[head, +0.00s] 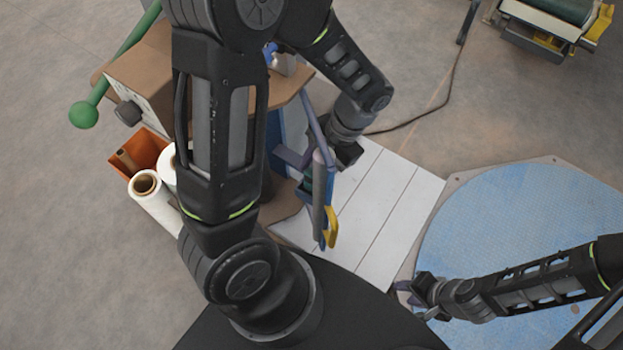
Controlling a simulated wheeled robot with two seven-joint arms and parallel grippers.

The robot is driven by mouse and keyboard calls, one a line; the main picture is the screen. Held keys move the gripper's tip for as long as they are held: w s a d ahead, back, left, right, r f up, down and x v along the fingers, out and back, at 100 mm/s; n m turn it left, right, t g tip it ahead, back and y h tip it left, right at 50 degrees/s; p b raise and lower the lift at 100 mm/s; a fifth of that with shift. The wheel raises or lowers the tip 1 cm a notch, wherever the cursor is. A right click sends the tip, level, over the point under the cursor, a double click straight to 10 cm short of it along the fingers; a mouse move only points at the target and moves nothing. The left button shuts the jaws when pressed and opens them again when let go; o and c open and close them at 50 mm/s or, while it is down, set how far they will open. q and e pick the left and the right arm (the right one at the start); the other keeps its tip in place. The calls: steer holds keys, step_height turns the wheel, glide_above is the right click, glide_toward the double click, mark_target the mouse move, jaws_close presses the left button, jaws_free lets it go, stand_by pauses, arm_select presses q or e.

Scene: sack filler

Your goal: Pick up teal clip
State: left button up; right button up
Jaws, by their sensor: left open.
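My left gripper (306,170) is open beside the purple-blue frame of the filler, its dark wrist coming down from the upper right. A small dark teal piece (308,184), which may be the teal clip, shows close to its fingers. It is partly hidden, and I cannot tell whether the fingers touch it. My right gripper (405,293) is low on the right, over the edge of the blue round platform, far from that piece. Its fingers are too small to tell whether they are open.
A grey post with a yellow handle (331,227) stands just below my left gripper. White planks (385,205) lie beside it. The blue platform (530,215) is mostly clear. An orange bin (143,146) and white rolls (155,200) stand left of my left arm.

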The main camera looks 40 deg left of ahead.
arm_select(q)
steer(key=shift+c, duration=0.2)
stand_by(0.3)
jaws_close()
stand_by(0.5)
